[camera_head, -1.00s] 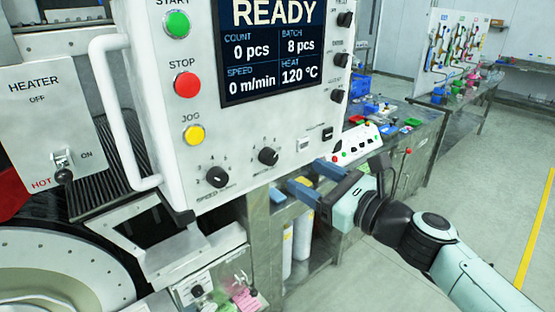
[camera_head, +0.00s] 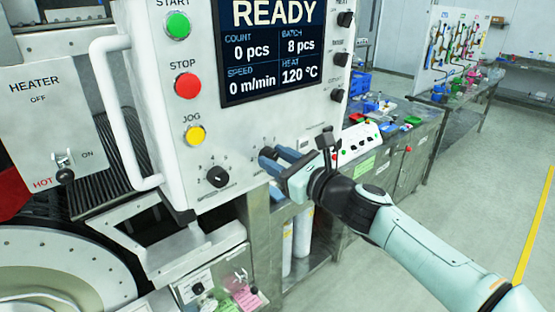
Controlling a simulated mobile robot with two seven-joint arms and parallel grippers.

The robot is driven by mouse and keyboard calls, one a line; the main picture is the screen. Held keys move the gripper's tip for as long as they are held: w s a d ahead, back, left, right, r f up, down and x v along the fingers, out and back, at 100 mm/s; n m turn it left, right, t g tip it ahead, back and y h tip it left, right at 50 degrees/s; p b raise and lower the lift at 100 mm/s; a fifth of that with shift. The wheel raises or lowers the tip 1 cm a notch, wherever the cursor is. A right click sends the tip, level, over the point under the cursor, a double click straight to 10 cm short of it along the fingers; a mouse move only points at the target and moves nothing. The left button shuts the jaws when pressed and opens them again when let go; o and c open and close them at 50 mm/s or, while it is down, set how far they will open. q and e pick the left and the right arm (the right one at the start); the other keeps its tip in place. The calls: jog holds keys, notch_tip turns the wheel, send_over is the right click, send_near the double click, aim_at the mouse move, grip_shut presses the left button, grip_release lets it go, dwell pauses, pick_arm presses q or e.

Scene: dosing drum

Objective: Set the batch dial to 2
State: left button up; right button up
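The white control panel (camera_head: 235,125) fills the middle of the view. Its screen (camera_head: 270,48) reads READY, count 0 pcs and batch 8 pcs. Two dark dials sit low on the panel; the left one, the speed dial (camera_head: 217,177), is in plain view. My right gripper (camera_head: 271,156) is at the right one, which I take to be the batch dial. Its blue fingers are close together, seemingly shut on that dial. They hide most of the knob, its pointer and its label. My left gripper is not in view.
A white handle (camera_head: 118,110) stands out at the panel's left edge. Green start (camera_head: 177,25), red stop (camera_head: 187,86) and yellow jog (camera_head: 195,136) buttons are near the dials. A heater switch (camera_head: 64,170) is at the left. Open floor lies to the right.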

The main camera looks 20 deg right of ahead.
jog(key=c, duration=0.3)
